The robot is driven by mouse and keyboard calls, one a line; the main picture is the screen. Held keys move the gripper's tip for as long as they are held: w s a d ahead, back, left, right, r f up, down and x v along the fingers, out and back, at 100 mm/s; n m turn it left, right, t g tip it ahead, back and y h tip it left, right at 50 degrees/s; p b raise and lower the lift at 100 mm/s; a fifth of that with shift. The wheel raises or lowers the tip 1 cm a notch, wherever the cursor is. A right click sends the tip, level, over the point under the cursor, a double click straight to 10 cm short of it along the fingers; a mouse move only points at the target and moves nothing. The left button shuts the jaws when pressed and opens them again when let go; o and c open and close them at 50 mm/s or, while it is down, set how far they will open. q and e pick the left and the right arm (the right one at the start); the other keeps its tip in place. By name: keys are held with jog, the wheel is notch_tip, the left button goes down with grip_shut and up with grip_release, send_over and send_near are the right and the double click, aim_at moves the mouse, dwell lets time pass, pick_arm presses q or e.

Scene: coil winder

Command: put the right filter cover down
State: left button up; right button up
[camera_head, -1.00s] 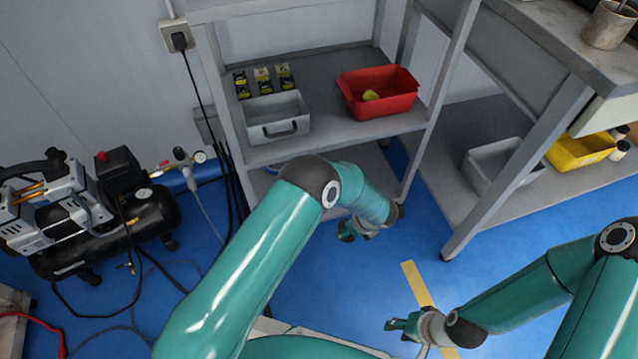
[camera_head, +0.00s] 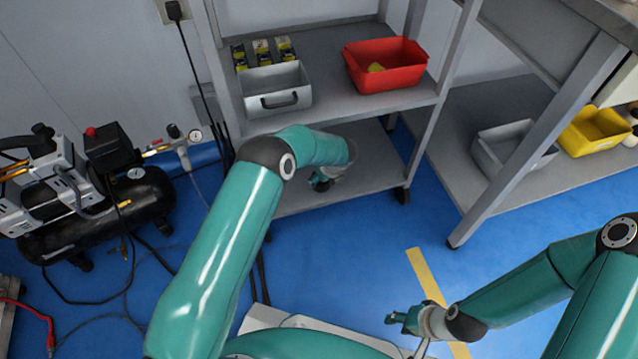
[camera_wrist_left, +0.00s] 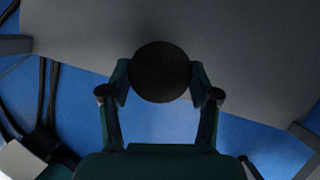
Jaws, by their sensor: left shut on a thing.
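In the left wrist view, a round, dark filter cover (camera_wrist_left: 160,72) sits between the fingers of my left gripper (camera_wrist_left: 160,78), which is shut on it. Its flat, black face is toward the camera. I cannot tell whether it is the right one. Behind it is the grey lower shelf (camera_head: 370,160). In the head view my left gripper (camera_head: 320,182) is low at the rack, over the lower shelf near its front edge; the cover cannot be made out there. My right gripper (camera_head: 400,318) is over the floor at the lower right, with its finger opening unclear.
The upper shelf (camera_head: 335,100) carries a red bin (camera_head: 385,78) with a yellow thing inside, a grey drawer box (camera_head: 280,100) and small yellow-black boxes (camera_head: 262,50). An air compressor (camera_head: 95,200) stands at left. The visible right part of the lower shelf is bare.

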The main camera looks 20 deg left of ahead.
pick_arm(q)
jog(key=shift+w+a, duration=0.2)
jog(key=b+x, duration=0.2)
jog(key=x, duration=0.1)
jog(key=shift+s+d+f+b, duration=0.1)
jog(key=shift+f+b, duration=0.3)
jog(key=shift+f, duration=0.05)
jog(key=shift+r, duration=0.1)
jog(key=o, duration=0.9)
jog(key=shift+o, duration=0.2)
